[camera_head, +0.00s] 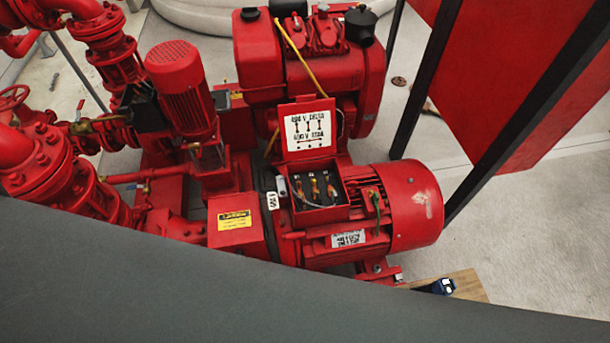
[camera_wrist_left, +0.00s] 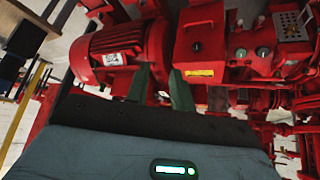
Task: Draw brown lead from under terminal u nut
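The red motor (camera_head: 405,205) has an open terminal box (camera_head: 345,190) on top, its lid (camera_head: 308,128) raised and carrying a wiring diagram. Inside are three terminals with small coloured leads (camera_head: 316,188). Which one is terminal u, and which lead is brown, is too small to tell. My left gripper (camera_wrist_left: 160,76) shows in the left wrist view, its two dark fingers apart with nothing between them. A red finned motor (camera_wrist_left: 103,50) lies beyond it on the left. My left gripper is not visible in the head view. My right gripper is in neither view.
A vertical red pump motor (camera_head: 185,85) and red pipework (camera_head: 60,170) stand left of the terminal box. A red engine (camera_head: 260,50) is behind. A wooden board (camera_head: 467,285) holds a small dark-blue device (camera_head: 440,287). A large dark surface fills the bottom of the head view.

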